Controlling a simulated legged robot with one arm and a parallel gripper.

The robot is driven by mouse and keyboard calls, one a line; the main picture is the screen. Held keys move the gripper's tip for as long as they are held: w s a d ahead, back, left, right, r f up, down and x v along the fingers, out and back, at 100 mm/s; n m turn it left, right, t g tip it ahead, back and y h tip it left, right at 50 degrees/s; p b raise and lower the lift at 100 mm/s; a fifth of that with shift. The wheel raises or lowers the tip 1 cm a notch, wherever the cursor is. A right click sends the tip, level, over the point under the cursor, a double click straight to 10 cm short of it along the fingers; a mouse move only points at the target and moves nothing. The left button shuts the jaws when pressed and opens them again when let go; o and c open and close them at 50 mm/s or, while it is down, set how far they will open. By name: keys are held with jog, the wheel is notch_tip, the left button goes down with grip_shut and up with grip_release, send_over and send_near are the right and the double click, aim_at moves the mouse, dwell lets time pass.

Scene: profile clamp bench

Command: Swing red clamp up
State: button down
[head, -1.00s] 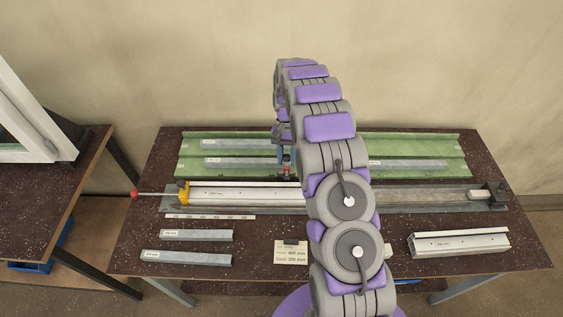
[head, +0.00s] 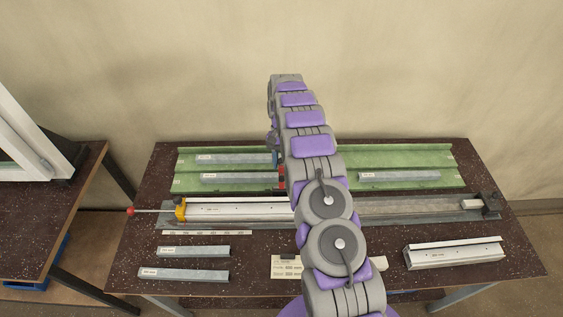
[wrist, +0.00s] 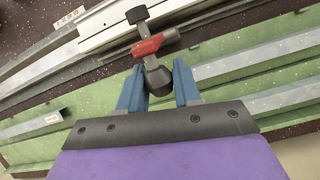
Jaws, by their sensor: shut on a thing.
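The red clamp (wrist: 155,43) shows in the wrist view as a red lever with a black end piece and a dark knob-like grip (wrist: 158,80). My gripper (wrist: 160,73) has its blue fingers on either side of that dark grip and is shut on it. In the head view, only a small part of the red clamp (head: 281,176) shows beside my arm, at the front edge of the green tray. My gripper there is mostly hidden by my arm. The clamp's base is partly hidden.
A white profile (head: 245,210) lies in the long metal fixture (head: 400,207), with a yellow stop (head: 181,209) at its left end. Grey bars lie in the green tray (head: 320,185) behind. Loose bars (head: 185,275), a card (head: 286,267) and another white profile (head: 455,252) lie in front.

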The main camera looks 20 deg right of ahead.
dwell(0.4)
jog(key=c, duration=0.9)
grip_release()
jog(key=shift+w+f, duration=0.1)
jog(key=p+v, duration=0.4)
jog(key=v, duration=0.3)
jog(key=shift+w+r, duration=0.1)
jog(key=shift+r, duration=0.2)
jog(key=shift+f, duration=0.15)
